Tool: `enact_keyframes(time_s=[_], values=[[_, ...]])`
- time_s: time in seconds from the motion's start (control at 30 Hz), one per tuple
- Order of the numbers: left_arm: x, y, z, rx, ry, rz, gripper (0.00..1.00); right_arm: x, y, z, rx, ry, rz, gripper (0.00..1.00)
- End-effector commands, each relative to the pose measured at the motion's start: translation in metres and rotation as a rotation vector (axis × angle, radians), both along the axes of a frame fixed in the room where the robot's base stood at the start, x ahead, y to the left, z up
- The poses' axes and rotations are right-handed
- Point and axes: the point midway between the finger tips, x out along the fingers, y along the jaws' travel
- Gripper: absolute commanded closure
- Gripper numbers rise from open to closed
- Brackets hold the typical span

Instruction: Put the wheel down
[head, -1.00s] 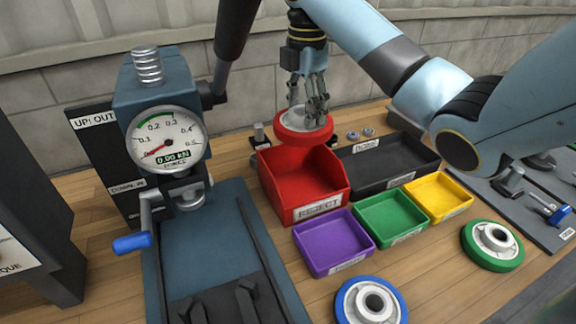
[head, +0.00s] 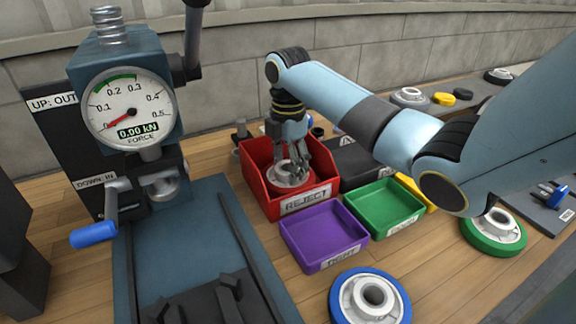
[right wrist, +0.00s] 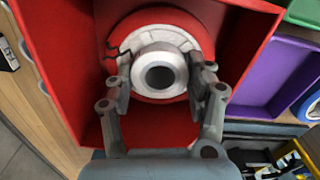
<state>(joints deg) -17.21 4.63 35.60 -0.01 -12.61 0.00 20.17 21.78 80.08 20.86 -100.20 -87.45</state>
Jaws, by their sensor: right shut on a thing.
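In the right wrist view the fingers (right wrist: 160,90) sit on both sides of the hub, and red bin walls surround the wheel. I cannot tell whether the wheel touches the bin floor. My left gripper is not in view.
A purple tray (head: 325,263), a green tray (head: 384,232) and a partly hidden yellow tray (head: 415,190) stand right of the bin. A blue-rimmed wheel (head: 345,305) and a green-rimmed wheel (head: 494,247) lie on the bench. The press with force gauge (head: 130,110) stands at left.

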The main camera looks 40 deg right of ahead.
Motion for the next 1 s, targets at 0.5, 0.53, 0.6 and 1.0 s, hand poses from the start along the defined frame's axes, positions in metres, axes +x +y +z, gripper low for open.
enact_keyframes(time_s=[0.5, 0.53, 0.6, 1.0], values=[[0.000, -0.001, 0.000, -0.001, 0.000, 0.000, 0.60, 0.000, 0.000, -0.005, -0.001, -0.001, 0.000, 0.26], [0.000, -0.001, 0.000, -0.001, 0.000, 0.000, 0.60, 0.000, 0.000, -0.005, -0.001, -0.001, 0.000, 0.22], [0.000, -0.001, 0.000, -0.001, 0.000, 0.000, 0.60, 0.000, 0.000, -0.005, -0.001, -0.001, 0.000, 0.22], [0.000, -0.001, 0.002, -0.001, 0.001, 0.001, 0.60, 0.001, -0.001, 0.020, -0.003, -0.006, 0.001, 0.22]])
